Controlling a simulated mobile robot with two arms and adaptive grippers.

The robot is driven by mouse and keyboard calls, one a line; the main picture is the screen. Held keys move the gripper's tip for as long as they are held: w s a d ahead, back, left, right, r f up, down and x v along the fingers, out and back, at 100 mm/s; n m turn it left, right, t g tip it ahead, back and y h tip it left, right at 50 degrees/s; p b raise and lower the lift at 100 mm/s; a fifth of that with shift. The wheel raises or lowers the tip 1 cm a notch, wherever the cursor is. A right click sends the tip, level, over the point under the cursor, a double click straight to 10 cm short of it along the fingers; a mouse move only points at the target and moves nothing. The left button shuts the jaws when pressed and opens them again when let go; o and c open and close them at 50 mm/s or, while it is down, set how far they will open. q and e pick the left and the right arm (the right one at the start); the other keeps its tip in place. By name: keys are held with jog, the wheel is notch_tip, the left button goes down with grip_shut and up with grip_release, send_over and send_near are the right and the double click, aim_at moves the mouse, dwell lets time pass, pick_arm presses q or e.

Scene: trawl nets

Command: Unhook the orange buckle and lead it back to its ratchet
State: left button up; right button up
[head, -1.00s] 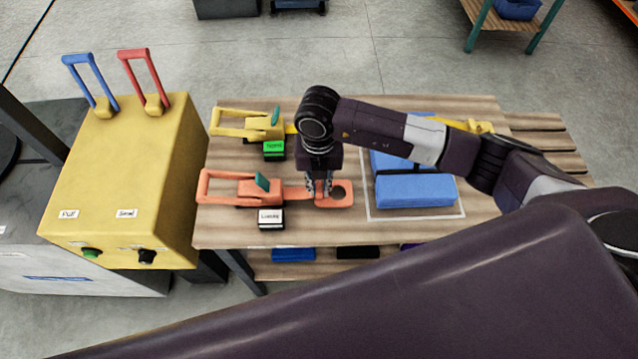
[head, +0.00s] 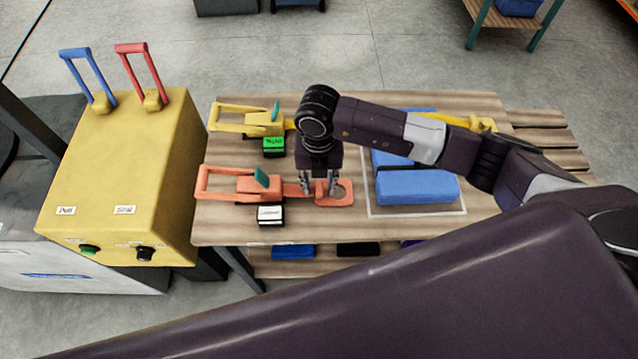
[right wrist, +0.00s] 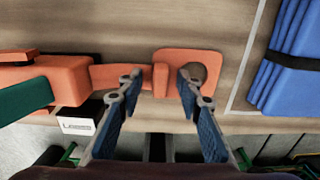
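The orange buckle (head: 345,193) is a flat plate with a round hole, lying on the wooden table beside the blue bundles. It also shows in the right wrist view (right wrist: 172,58), with a raised tab on its left side. An orange strap links it to the orange ratchet (head: 232,187), which has a loop handle and a teal lever. My right gripper (head: 319,188) points down over the buckle. Its fingers are apart, one on each side of the raised tab (right wrist: 161,80), with gaps visible. My left gripper is out of view.
A yellow ratchet (head: 250,120) with a green label block lies farther back. A white label block (head: 270,215) stands before the orange ratchet. Blue bundles (head: 415,187) lie right, inside a white outline. A yellow box (head: 120,165) with two levers stands left.

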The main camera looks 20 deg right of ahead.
notch_tip(320, 180, up, 12)
dwell(0.5)
